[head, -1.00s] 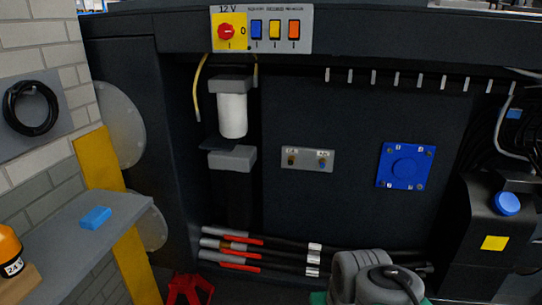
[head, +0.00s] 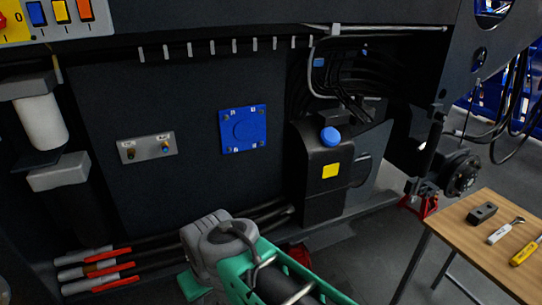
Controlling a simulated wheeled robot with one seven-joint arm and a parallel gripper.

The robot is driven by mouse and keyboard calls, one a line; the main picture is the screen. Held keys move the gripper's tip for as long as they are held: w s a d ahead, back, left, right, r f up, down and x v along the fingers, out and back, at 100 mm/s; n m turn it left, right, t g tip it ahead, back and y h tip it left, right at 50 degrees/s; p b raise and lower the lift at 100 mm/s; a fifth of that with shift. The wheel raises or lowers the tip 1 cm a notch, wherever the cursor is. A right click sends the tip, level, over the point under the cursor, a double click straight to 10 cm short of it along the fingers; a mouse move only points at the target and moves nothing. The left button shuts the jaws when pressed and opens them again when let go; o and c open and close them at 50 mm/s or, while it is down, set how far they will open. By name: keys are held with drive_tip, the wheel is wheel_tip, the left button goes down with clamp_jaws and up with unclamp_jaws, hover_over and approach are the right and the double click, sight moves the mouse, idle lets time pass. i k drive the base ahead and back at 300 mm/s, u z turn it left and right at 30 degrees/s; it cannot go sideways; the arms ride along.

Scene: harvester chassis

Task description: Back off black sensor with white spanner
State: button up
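A small grey plate (head: 147,147) on the dark chassis wall carries two small fittings with white labels above them. The left fitting (head: 129,153) looks dark with a yellowish tip, and the right one (head: 165,149) has a blue tip. Which is the black sensor is too small to be sure. A white spanner (head: 503,232) lies on the wooden table at the right, beside a yellow-handled tool (head: 525,251). My grey and green arm shows at the bottom centre, but my gripper is not in view.
A dark block (head: 482,213) lies on the wooden table (head: 465,232), near the spanner. A blue square flange (head: 243,129) and a black tank with a blue cap (head: 330,136) are on the chassis. Red-sleeved hoses (head: 100,270) run low at the left. Grey floor is open left of the table.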

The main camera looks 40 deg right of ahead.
sight(507, 228)
drive_tip(key=u, duration=0.3)
drive_tip(key=k, duration=0.15)
drive_tip(key=z, duration=4.3)
drive_tip(key=i, duration=1.4)
drive_tip(key=u, duration=3.8)
